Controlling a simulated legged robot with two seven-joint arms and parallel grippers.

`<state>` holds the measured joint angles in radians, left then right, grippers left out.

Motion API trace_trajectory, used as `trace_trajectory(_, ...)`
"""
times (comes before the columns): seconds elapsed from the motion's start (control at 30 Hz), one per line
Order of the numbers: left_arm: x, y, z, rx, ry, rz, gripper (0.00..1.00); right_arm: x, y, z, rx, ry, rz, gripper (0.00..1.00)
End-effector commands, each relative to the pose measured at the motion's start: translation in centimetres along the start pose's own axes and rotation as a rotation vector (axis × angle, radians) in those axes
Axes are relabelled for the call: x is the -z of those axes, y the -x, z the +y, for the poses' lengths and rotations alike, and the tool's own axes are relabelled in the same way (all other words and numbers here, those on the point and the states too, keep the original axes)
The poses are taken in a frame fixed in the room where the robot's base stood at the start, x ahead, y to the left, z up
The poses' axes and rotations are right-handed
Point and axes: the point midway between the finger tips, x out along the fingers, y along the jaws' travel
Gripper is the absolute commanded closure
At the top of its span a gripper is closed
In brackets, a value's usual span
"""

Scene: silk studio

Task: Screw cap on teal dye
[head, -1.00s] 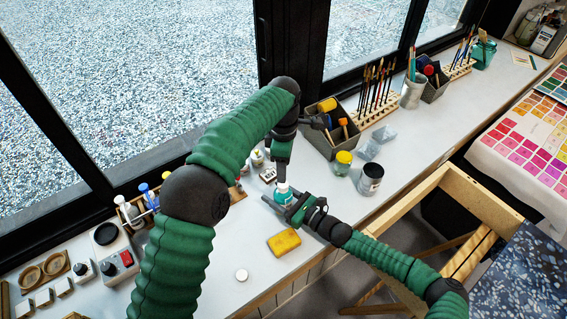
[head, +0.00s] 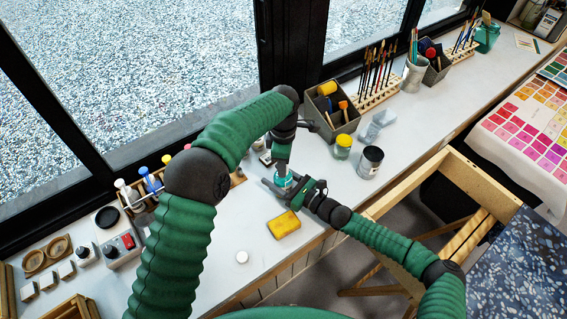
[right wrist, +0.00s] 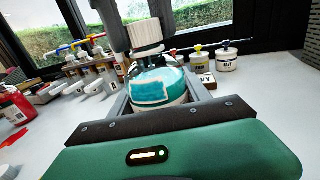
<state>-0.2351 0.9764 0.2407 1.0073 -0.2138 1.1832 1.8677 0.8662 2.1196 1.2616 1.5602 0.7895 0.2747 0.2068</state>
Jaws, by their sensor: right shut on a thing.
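The teal dye bottle (right wrist: 158,86) stands upright between the jaws of my right gripper (right wrist: 160,100), which is shut on its body. In the head view the bottle (head: 283,182) shows only as a small patch of teal. A white ribbed cap (right wrist: 145,34) sits at the bottle's neck, upright and in line with it. Whether it is seated on the thread I cannot tell. My left gripper (head: 282,163) points straight down over the bottle. Its dark fingers (right wrist: 143,22) flank the cap in the wrist view; whether they squeeze it is unclear.
A yellow-lidded jar (head: 343,146), a dark-topped can (head: 370,162) and a tool box (head: 331,110) stand to the right. A wooden frame (head: 440,165) lies beyond the counter edge.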

Motion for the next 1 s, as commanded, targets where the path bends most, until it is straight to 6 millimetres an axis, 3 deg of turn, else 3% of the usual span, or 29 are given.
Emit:
trace_trajectory(0.13, 0.04, 0.06, 0.11, -0.004, 0.0, 0.0, 1.0, 0.02, -0.01, 0.08, -0.002, 0.001, 0.0, 1.0)
trace_trajectory(0.37, 0.06, 0.09, 0.16, -0.005, -0.01, 0.0, 1.0, 0.02, -0.02, 0.12, -0.002, 0.002, 0.0, 1.0)
trace_trajectory(0.47, 0.07, 0.09, 0.19, -0.006, -0.11, 0.0, 1.0, 0.02, -0.02, 0.14, -0.003, 0.002, 0.0, 1.0)
trace_trajectory(0.57, 0.09, 0.09, 0.22, -0.007, -0.34, 0.001, 1.0, 0.02, -0.02, 0.16, -0.003, 0.002, 0.0, 1.0)
trace_trajectory(1.0, 0.14, 0.07, 0.44, -0.009, -1.769, 0.008, 1.0, 0.02, -0.05, 0.31, -0.006, 0.003, -0.001, 1.0)
